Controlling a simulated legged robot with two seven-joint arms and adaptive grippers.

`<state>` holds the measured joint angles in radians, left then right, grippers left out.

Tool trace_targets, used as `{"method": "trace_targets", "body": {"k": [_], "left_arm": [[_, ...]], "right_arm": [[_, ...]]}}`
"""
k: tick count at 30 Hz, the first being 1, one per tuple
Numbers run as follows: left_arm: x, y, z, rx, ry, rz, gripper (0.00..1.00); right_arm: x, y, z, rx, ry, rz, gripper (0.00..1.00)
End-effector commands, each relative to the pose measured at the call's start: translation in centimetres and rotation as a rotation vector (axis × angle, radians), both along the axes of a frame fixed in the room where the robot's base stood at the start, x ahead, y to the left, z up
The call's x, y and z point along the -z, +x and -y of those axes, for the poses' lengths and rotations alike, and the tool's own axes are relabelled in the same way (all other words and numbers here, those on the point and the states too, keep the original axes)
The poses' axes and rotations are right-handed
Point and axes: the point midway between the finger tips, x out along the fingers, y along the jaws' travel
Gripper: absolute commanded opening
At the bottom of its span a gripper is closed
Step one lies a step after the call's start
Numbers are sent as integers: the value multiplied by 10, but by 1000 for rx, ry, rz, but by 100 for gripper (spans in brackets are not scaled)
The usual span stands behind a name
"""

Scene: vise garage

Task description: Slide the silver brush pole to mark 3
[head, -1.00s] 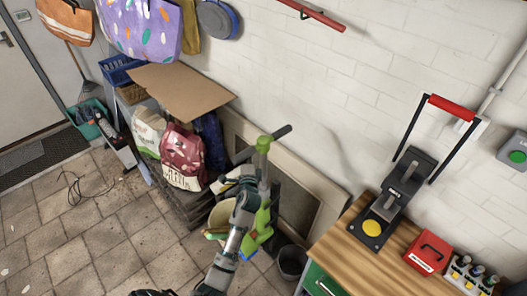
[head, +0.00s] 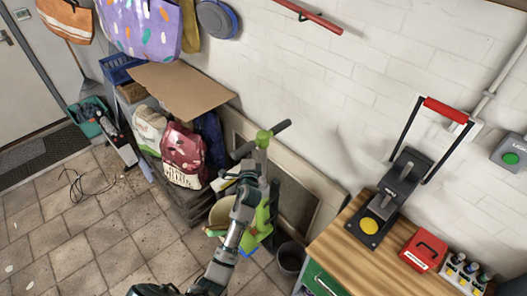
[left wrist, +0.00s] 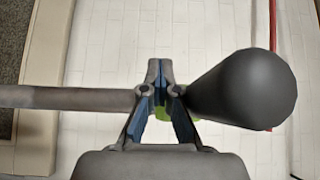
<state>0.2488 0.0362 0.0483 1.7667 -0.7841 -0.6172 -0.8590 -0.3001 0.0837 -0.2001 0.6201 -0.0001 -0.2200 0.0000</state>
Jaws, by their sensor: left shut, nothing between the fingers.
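My left gripper (head: 249,175) is in front of the green scooter (head: 263,205) in the head view, below its handlebar. In the left wrist view the gripper (left wrist: 160,70) is shut and empty. A grey bar (left wrist: 70,97) and a thick dark grip (left wrist: 245,88) show on either side of its fingers, with a bit of green behind. I cannot tell if they touch the fingers. A thin-poled, brush-like tool (head: 85,84) leans at the far left wall. I cannot make out a clearly silver brush pole or a mark 3. My right gripper is not in view.
A bucket (head: 290,258) stands on the floor right of the scooter, beside the wooden workbench (head: 335,245). The bench bears a lever press (head: 393,200) and a red box (head: 424,250). Bags (head: 185,155) stand left of the scooter. The tiled floor at left is mostly clear.

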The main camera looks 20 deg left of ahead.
Motion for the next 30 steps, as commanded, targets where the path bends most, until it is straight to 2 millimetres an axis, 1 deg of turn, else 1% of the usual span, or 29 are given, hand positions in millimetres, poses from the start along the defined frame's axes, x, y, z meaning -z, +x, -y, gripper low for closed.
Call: {"method": "trace_targets", "body": {"k": [1, 10, 18, 30], "left_arm": [[-7, 0, 0, 1, 3, 8, 0], [-16, 0, 0, 1, 2, 9, 0], [-24, 0, 0, 0, 2, 11, 0], [-36, 0, -1, -1, 2, 10, 0]], "right_arm": [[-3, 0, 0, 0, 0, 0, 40], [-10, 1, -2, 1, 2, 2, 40], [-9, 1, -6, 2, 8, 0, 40], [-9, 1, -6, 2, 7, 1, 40]]}}
